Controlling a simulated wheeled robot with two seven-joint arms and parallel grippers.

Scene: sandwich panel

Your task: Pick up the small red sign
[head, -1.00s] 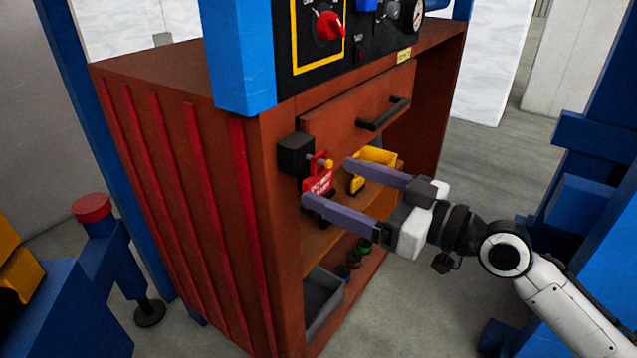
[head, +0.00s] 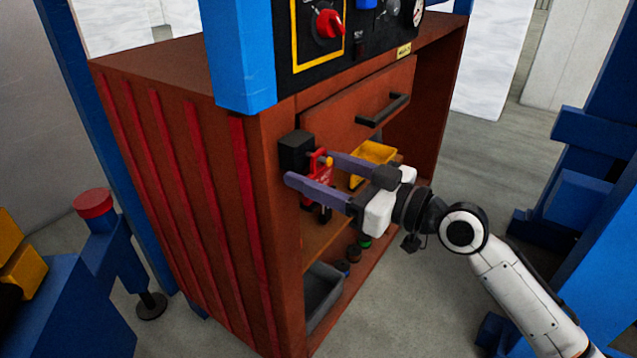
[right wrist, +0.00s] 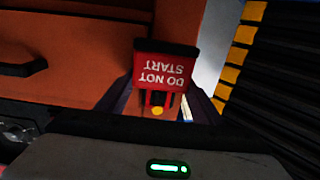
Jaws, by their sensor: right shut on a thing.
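The small red sign (head: 320,172) is at the black box on the front of the brown cabinet, below the drawer. In the right wrist view the sign (right wrist: 164,72) reads "DO NOT START" upside down, with a dark edge and a yellow knob near it. My right gripper (head: 308,168) has its purple fingers on either side of the sign and is shut on it. The near finger hides part of the sign in the head view. I cannot tell whether the sign still touches the black box. My left gripper is not in view.
The black box (head: 296,151) sits on the cabinet's corner post. A drawer with a black handle (head: 383,110) is above. A yellow bin (head: 371,158) stands on the shelf behind the gripper, and a grey bin (head: 322,292) stands lower down.

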